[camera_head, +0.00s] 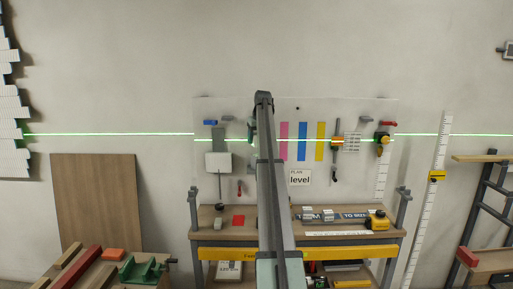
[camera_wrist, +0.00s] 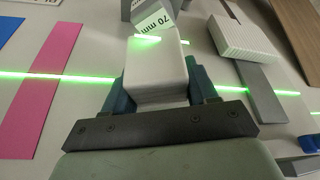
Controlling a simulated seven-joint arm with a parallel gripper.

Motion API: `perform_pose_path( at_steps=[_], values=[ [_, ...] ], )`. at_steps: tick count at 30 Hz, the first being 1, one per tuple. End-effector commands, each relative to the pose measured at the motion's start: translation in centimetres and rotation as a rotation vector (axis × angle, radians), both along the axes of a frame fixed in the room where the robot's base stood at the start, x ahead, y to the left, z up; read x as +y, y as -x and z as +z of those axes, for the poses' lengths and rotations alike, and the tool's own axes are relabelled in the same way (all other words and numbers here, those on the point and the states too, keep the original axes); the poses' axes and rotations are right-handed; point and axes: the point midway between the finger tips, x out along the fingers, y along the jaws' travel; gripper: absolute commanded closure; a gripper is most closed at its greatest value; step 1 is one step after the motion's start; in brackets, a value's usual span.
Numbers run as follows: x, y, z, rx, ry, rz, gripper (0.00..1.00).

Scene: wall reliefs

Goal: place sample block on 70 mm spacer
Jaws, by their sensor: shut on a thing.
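My gripper (camera_wrist: 160,82) is shut on a white sample block (camera_wrist: 157,72), its teal fingers on either side of it. The grey 70 mm spacer (camera_wrist: 139,9), with a white "70 mm" label, is just beyond the block in the wrist view. I cannot tell whether block and spacer touch. A green laser streak falls across the block's far edge. In the head view my arm hides the block and the spacer, and only a little teal of my gripper shows beside the arm.
A pink strip (camera_wrist: 44,80) and a white ribbed block (camera_wrist: 245,37) on a grey strip (camera_wrist: 262,92) flank the gripper on the wall panel. A green laser line crosses the panel. Below, the workbench (camera_head: 340,235) carries a yellow device (camera_head: 377,221) and a red piece (camera_head: 238,221).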

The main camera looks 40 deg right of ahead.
Motion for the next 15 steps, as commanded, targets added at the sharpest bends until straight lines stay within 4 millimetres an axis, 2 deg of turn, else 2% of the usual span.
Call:
perform_pose_path(
  at_steps=[5, 12, 15],
  values=[
    [0.0, 0.0, -1.0, 0.001, 0.0, 0.0, 0.74],
    [0.1, 0.1, -4.0, 0.001, 0.0, 0.0, 0.74],
    [0.0, 0.0, -4.4, 0.0, 0.0, 0.0, 0.74]
  ],
)
